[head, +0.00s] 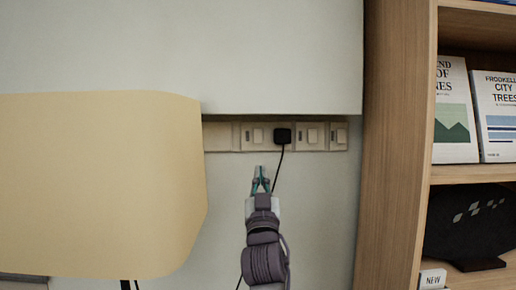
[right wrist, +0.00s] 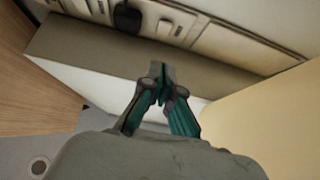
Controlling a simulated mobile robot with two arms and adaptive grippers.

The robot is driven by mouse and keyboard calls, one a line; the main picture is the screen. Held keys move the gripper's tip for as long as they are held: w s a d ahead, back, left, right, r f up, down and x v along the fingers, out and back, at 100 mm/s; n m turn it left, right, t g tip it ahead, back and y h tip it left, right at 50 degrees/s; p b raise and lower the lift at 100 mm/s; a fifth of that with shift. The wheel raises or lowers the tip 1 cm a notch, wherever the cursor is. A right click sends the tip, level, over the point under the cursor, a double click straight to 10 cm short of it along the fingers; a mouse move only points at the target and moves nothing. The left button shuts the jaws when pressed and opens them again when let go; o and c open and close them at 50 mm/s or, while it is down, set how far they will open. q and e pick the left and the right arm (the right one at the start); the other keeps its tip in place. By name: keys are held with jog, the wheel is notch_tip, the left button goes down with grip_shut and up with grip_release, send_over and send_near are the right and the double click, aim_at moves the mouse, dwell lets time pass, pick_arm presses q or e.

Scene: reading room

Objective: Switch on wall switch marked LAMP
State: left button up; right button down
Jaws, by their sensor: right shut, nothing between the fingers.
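A pale wall rail (head: 220,137) carries several switch plates; their small labels are too small to read, so I cannot tell which is marked LAMP. One rocker switch (head: 257,135) sits left of a black plug (head: 283,135). Two more, a middle switch (head: 312,136) and a right-hand switch (head: 341,136), sit right of the plug. My right gripper (head: 261,170) is shut and empty, just below the left switch and apart from it. In the right wrist view its fingertips (right wrist: 160,72) are together, with a switch (right wrist: 165,28) and the plug (right wrist: 127,17) beyond. My left gripper is not in view.
A large cream lampshade (head: 95,185) fills the left and covers the rail's left end. A wooden bookcase (head: 395,150) with books stands at the right. The plug's black cable (head: 277,172) hangs close beside my right gripper.

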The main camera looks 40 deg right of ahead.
aim_at(258, 142)
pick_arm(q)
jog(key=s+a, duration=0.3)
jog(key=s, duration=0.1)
pick_arm(e)
jog(key=p+x, duration=0.1)
jog(key=x, duration=0.3)
jog(key=p+x, duration=0.1)
jog(key=x, duration=0.2)
jog(key=f+p+x, duration=0.1)
jog(key=p+x, duration=0.1)
jog(key=x, duration=0.2)
jog(key=shift+w+d+r, duration=0.2)
jog(key=shift+w+d, duration=0.2)
jog(key=shift+w, duration=0.1)
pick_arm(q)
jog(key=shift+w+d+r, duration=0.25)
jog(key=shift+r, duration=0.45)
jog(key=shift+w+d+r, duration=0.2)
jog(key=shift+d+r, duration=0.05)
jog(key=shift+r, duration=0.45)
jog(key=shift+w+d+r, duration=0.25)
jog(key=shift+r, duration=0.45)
pick_arm(e)
jog(key=shift+w+d+f, duration=0.2)
jog(key=shift+w+d, duration=0.15)
jog(key=shift+w, duration=0.2)
